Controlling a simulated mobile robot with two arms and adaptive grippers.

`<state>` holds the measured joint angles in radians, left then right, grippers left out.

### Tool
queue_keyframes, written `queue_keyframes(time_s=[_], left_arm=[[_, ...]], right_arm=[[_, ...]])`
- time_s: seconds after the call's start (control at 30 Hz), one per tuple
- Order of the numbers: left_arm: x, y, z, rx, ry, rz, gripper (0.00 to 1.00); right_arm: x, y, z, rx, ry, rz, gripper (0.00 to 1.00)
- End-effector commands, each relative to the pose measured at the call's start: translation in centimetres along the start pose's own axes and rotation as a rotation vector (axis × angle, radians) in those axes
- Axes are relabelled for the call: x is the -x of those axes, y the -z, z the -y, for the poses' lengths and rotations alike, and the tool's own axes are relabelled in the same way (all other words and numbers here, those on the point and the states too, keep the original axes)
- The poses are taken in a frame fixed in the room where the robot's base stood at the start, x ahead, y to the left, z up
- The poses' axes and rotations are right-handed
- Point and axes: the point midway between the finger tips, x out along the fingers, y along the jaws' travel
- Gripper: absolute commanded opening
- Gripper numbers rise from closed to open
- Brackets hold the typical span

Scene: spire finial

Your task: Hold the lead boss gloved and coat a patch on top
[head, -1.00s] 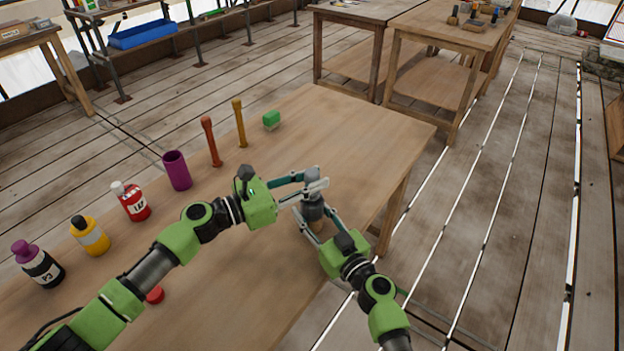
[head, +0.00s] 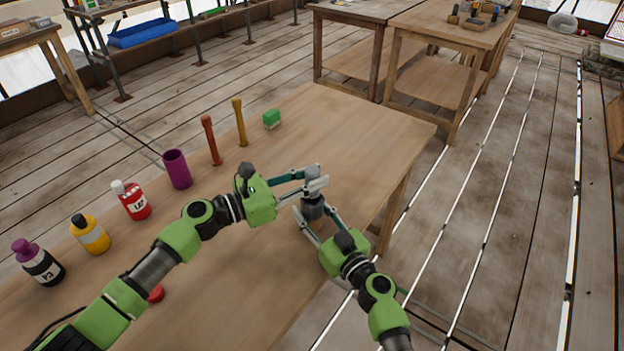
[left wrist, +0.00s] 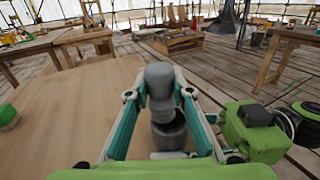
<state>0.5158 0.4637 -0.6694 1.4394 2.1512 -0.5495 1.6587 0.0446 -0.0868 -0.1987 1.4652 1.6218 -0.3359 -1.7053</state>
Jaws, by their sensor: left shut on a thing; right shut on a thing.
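A grey piece with a rounded top (head: 312,173) stands upright between the fingers of my left gripper (head: 316,180), which is shut on it. It also shows in the left wrist view (left wrist: 158,78). Directly below it is a darker grey, round body, seemingly the lead boss (head: 312,209), which also shows in the left wrist view (left wrist: 169,134). My right gripper (head: 314,213) is shut on this lower body, near the table's right edge. The two grey parts line up closely; I cannot tell whether they touch. The boss's top is mostly hidden, and no coated patch is visible.
On the wooden table (head: 370,135) stand a P3 bottle (head: 42,267), a yellow bottle (head: 92,236), a red bottle (head: 134,203), a purple cylinder (head: 177,170), two handled tools (head: 211,142) and a green block (head: 271,119). A red cap (head: 156,294) lies by my left arm.

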Motion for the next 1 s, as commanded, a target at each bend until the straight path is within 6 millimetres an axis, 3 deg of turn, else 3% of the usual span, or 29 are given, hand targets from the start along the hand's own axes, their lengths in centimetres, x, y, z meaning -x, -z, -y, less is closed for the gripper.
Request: queue_keyframes(time_s=[0.47,1.0], left_arm=[[1.1,0.2,1.9,0.001,0.001,-0.002,0.00],[0.0,0.1,-0.1,0.000,0.000,-0.003,0.00]], right_arm=[[0.0,0.0,0.0,0.000,0.000,0.000,0.14],[0.0,0.0,0.0,0.000,0.000,0.000,0.14]])
